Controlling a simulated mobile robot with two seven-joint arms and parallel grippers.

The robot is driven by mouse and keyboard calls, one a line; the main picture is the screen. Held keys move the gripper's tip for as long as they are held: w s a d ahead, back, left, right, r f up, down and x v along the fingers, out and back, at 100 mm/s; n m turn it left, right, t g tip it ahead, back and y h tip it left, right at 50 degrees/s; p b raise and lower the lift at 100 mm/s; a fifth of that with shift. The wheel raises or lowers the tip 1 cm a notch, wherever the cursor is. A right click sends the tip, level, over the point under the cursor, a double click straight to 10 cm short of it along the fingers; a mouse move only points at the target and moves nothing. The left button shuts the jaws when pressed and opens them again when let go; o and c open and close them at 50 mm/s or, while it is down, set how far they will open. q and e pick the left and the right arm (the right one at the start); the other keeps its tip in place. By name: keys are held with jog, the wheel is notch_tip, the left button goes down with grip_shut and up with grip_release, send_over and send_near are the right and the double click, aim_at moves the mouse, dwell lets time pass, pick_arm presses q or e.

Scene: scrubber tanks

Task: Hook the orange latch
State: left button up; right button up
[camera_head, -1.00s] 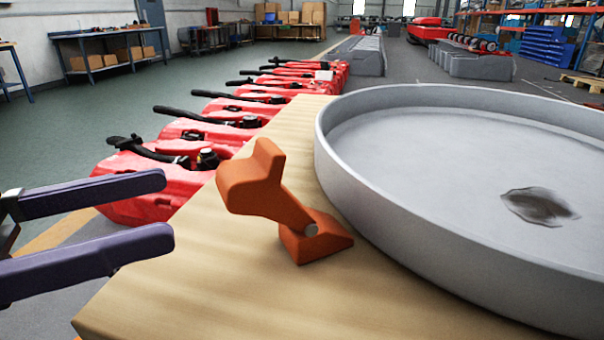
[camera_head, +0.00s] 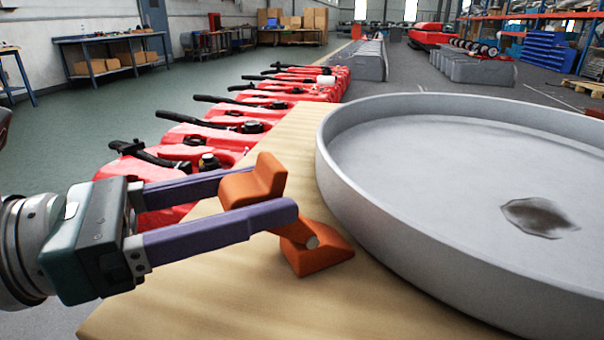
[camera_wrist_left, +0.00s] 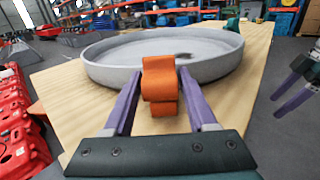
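The orange latch (camera_head: 262,184) stands on the wooden table, tilted up and leaning to the left from its hinged orange base (camera_head: 318,250). My left gripper (camera_head: 262,200) has come in from the left with its two purple fingers apart, one on each side of the latch's upper part. In the left wrist view the latch (camera_wrist_left: 160,82) sits between the open fingertips (camera_wrist_left: 158,82); whether the fingers touch it I cannot tell. My right gripper (camera_wrist_left: 290,98) shows at the right edge of the left wrist view, off the table, its purple fingers apart.
A large round grey tank rim (camera_head: 440,245) stands on the wooden table (camera_head: 240,300), close to the right of the latch. Red tanks with black handles (camera_head: 215,145) line up beyond the table's left edge. The table in front of the latch is clear.

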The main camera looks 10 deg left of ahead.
pick_arm(q)
grip_shut()
dwell(1.0)
